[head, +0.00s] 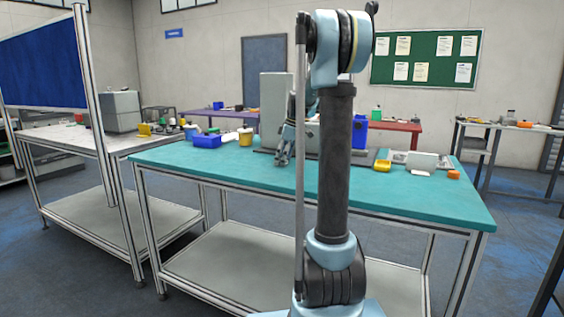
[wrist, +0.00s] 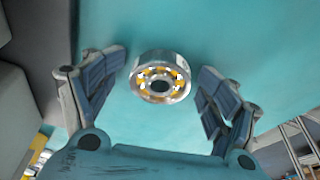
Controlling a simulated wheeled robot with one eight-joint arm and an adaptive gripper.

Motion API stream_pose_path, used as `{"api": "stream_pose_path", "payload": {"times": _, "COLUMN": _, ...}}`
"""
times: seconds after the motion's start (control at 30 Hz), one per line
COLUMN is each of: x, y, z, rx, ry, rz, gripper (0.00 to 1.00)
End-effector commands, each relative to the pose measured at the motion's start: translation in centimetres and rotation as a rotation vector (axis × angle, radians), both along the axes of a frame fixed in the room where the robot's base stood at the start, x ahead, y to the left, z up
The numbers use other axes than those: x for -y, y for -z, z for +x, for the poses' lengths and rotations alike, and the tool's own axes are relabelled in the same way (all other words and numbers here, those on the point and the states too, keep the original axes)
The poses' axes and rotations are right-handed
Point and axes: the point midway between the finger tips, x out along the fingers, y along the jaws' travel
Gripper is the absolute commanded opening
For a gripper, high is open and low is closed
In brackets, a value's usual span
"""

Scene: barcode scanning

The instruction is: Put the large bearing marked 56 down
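The bearing (wrist: 160,78) is a silver metal ring with an orange-yellow cage, shiny balls and a dark centre hole. It shows in the wrist view against the teal table top, between my two fingers. My gripper (wrist: 161,66) is open, with a visible gap between each finger and the bearing. In the head view my gripper (head: 283,159) points down, low over the teal table (head: 400,195). I cannot make out the bearing there, nor read any 56 mark on it.
A blue bin (head: 207,140) and a yellow tub (head: 245,137) stand left of my gripper on the table. A yellow tray (head: 382,166), a pale device (head: 422,160) and an orange block (head: 454,175) are at the right. The table's front strip is clear.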

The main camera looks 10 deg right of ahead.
Motion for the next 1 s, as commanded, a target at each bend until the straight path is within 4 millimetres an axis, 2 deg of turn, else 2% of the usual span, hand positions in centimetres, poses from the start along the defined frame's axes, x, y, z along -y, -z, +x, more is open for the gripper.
{"api": "stream_pose_path", "payload": {"times": 0.23, "x": -0.2, "y": -0.1, "z": -0.1, "rx": 0.000, "ry": -0.001, "rz": 0.002, "gripper": 0.70}}
{"api": "stream_pose_path", "payload": {"times": 0.37, "x": -0.2, "y": -1.1, "z": -0.1, "rx": 0.000, "ry": -0.002, "rz": 0.002, "gripper": 0.70}}
{"api": "stream_pose_path", "payload": {"times": 0.8, "x": 1.8, "y": -8.9, "z": -0.8, "rx": 0.000, "ry": 0.000, "rz": 0.003, "gripper": 0.70}}
{"api": "stream_pose_path", "payload": {"times": 1.0, "x": 2.5, "y": -11.6, "z": -1.1, "rx": 0.000, "ry": -0.001, "rz": 0.003, "gripper": 0.70}}
